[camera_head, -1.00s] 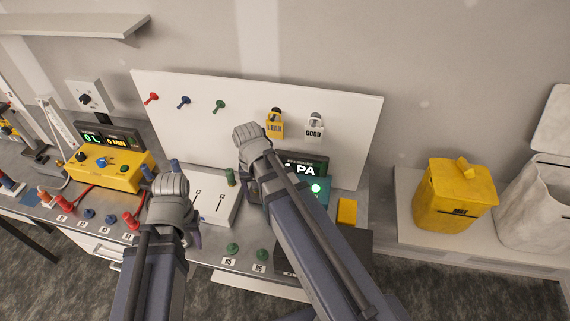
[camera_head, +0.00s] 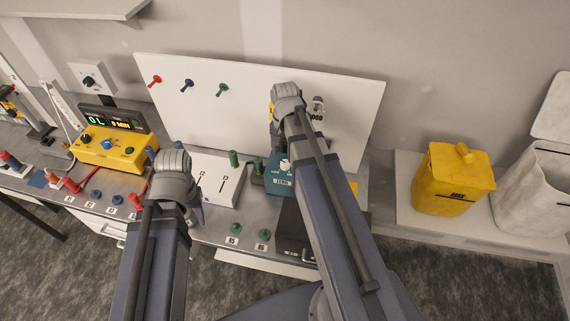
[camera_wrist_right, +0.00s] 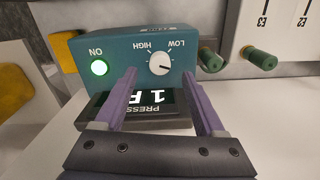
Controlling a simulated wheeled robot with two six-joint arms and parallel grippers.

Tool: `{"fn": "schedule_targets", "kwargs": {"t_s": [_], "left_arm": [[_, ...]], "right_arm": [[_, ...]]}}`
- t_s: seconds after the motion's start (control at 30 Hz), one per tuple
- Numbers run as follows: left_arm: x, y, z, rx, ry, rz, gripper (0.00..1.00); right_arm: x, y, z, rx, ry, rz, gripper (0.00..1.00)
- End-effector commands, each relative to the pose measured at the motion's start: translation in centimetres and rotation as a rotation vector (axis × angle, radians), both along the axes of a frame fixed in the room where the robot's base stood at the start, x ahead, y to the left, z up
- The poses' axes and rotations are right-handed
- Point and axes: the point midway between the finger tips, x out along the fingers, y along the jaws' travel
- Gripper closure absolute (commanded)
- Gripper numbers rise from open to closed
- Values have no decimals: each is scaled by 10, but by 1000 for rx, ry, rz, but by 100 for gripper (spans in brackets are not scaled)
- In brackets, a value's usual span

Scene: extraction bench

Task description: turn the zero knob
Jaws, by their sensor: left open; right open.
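The teal box (camera_head: 276,184) stands in front of the white upright panel, with a white label reading ZERO on its near side. A white dial knob (camera_head: 285,166) shows on the box. In the right wrist view the white knob (camera_wrist_right: 160,64) sits on the box, marked LOW and HIGH, beside a lit green ON button (camera_wrist_right: 99,68). My right gripper (camera_wrist_right: 162,76) is open, its purple fingertips on either side of the knob's place in the picture; contact cannot be told. My left gripper (camera_head: 196,214) is open and empty by the bench front, its fingers partly hidden.
A display (camera_wrist_right: 150,104) reading PRESS lies partly behind my right fingers. Green posts (camera_wrist_right: 262,59) stand beside the box by a white switch plate (camera_head: 222,187). A yellow device (camera_head: 110,152) is left. A yellow bin (camera_head: 450,182) is right.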

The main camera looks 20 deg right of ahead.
Motion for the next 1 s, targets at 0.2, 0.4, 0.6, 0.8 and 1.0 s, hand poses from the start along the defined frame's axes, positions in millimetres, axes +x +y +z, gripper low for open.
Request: {"fn": "schedule_targets", "kwargs": {"t_s": [0.2,0.4,0.6,0.8,1.0], "left_arm": [[0,0,-36,1,0,-6,50],[0,0,-49,2,1,-11,50],[0,0,-48,2,1,-12,50],[0,0,-48,2,1,-11,50],[0,0,-48,2,1,-11,50]], "right_arm": [[0,0,-36,0,0,1,28],[0,0,-49,0,0,1,28],[0,0,-48,0,0,1,28],[0,0,-48,0,0,1,40],[0,0,-48,0,0,1,62]]}}
